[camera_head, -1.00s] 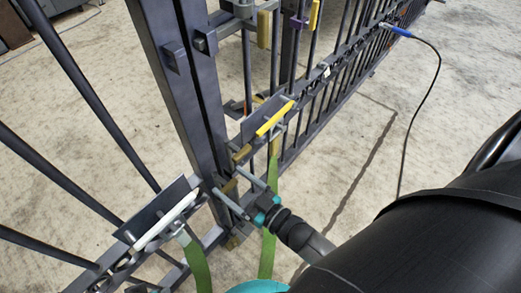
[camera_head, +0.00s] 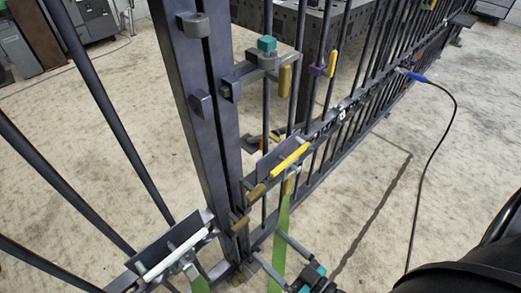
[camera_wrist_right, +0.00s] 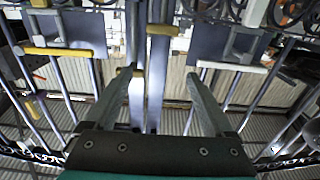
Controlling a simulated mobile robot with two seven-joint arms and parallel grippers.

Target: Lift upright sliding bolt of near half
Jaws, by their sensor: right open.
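The gate's near half, at left in the head view, has a white handle (camera_head: 176,252) on a dark plate. The other half has a yellow handle (camera_head: 282,153). Between them, beside the dark post, are an upper brass-coloured grip (camera_head: 256,193) and a lower one (camera_head: 240,222); I cannot tell which belongs to the near half's bolt. My right gripper (camera_head: 267,246) is open, below and right of the lower grip. In the wrist view its fingers (camera_wrist_right: 160,80) are spread, with one brass grip (camera_wrist_right: 136,88) showing between them and another (camera_wrist_right: 165,30) beyond. My left gripper is not in view.
Green straps (camera_head: 281,235) hang from the handles. A teal-topped latch (camera_head: 267,45) and a brass grip (camera_head: 284,80) sit higher on the gate. A blue-ended black cable (camera_head: 444,90) hangs at right. Bare floor (camera_head: 370,230) lies to the right.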

